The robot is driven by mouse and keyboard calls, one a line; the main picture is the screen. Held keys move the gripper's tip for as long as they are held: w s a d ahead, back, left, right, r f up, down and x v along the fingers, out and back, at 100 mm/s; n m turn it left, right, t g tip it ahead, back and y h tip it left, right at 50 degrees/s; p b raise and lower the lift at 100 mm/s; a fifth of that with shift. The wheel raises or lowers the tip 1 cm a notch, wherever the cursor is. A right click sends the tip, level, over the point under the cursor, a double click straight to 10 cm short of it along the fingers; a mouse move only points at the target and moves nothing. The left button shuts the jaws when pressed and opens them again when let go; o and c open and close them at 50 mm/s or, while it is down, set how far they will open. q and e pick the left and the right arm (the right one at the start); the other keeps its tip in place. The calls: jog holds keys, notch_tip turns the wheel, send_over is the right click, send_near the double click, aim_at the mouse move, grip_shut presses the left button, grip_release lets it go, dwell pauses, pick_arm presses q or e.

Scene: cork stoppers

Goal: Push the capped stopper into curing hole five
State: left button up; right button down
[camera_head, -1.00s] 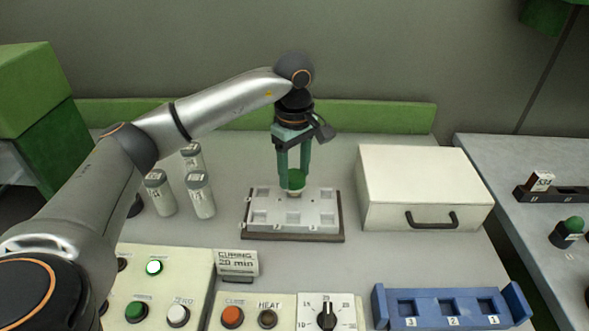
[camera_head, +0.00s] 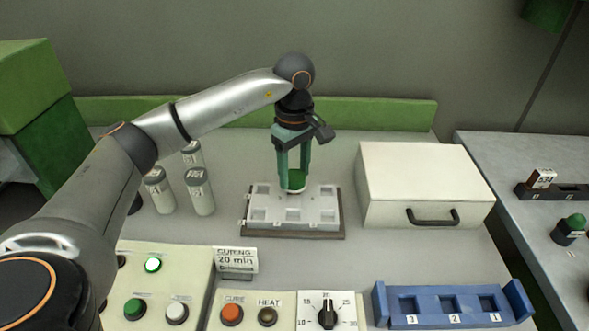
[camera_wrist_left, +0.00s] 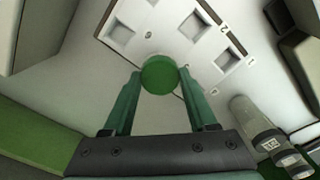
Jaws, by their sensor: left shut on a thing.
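My left gripper (camera_head: 294,182) points straight down over the pale curing block (camera_head: 276,203) and is shut on the green-capped stopper (camera_head: 297,178). The stopper is upright at the middle of the block's back row. Its cap seems to sit at or just above the block's top; the cork below it is almost hidden, and so is the hole under it. In the left wrist view the round green cap (camera_wrist_left: 160,74) lies between the two green fingertips. The block's other holes look empty. My right gripper is not in view.
A white box (camera_head: 410,185) with a dark handle stands right of the block. Several grey jars (camera_head: 200,193) stand to its left.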

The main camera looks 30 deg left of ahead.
aim_at(295, 175)
pick_arm(q)
jog(key=shift+f, duration=0.15)
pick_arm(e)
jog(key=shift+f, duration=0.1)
pick_arm(q)
jog(key=o, duration=1.4)
jog(key=shift+c, duration=0.2)
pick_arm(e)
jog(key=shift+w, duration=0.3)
pick_arm(q)
notch_tip(295, 175, up, 12)
jog(key=p, duration=0.1)
jog(key=shift+r, duration=0.25)
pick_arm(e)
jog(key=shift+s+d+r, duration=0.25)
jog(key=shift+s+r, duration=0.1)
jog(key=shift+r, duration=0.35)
pick_arm(q)
jog(key=shift+s+d+f, duration=0.1)
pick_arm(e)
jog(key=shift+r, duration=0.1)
